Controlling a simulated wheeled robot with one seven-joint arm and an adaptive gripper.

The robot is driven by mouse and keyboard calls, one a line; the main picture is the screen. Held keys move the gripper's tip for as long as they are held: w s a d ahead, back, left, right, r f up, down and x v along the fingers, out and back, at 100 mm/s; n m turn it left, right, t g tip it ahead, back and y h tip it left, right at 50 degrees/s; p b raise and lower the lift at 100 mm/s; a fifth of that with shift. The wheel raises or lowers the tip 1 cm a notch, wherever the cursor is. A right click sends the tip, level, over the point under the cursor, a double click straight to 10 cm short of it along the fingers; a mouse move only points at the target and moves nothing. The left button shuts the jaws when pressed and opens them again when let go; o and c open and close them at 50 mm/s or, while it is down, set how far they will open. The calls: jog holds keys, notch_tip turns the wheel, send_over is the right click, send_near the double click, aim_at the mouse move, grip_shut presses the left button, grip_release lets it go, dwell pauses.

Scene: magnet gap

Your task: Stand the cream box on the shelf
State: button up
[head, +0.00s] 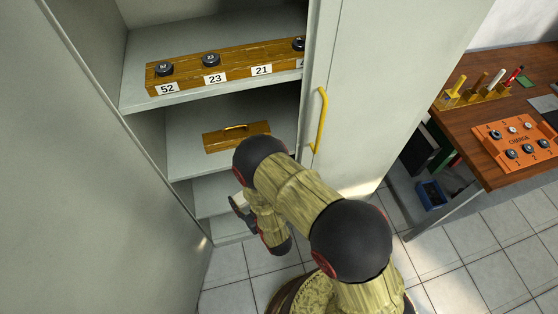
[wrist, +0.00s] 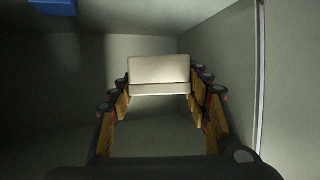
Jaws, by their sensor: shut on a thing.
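The cream box (wrist: 160,71) is held between the fingers of my gripper (wrist: 160,95) in the wrist view. It has a pale face with a seam across its lower part. My gripper is shut on it, with a finger at each side. In the head view my gripper is low at the cabinet's opening, mostly hidden behind my arm. A small pale patch by the gripper (head: 238,203) may be the box. The cabinet shelves include an upper shelf (head: 150,98), a middle shelf (head: 185,160) and a lower shelf (head: 208,205), partly hidden by my arm.
The upper shelf bears a wooden block (head: 235,62) with numbered labels and black knobs. The cabinet door with a yellow handle (head: 320,120) stands at right. A blue thing (wrist: 54,6) shows overhead.

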jog(key=a, duration=0.1)
jog(key=a+f, duration=0.1)
jog(key=shift+s+a+f, duration=0.15)
jog(key=shift+s+a, duration=0.05)
jog(key=shift+a, duration=0.1)
jog(key=w+a+f+b, duration=0.2)
jog(key=w+f+b, duration=0.2)
jog(key=w, duration=0.4)
jog(key=b, duration=0.3)
send_over(235, 189)
jog(key=shift+y, duration=0.3)
jog(key=f, duration=0.5)
jog(key=shift+s+f, duration=0.1)
jog(key=shift+s, duration=0.15)
jog(key=shift+w+f, duration=0.2)
jog(key=shift+f, duration=0.05)
jog(key=shift+w+f+b, duration=0.15)
jog(key=shift+f+b, duration=0.45)
jog(key=shift+f, duration=0.95)
jog(key=shift+f, duration=0.1)
jog(key=o, duration=1.1)
jog(key=shift+f, duration=0.1)
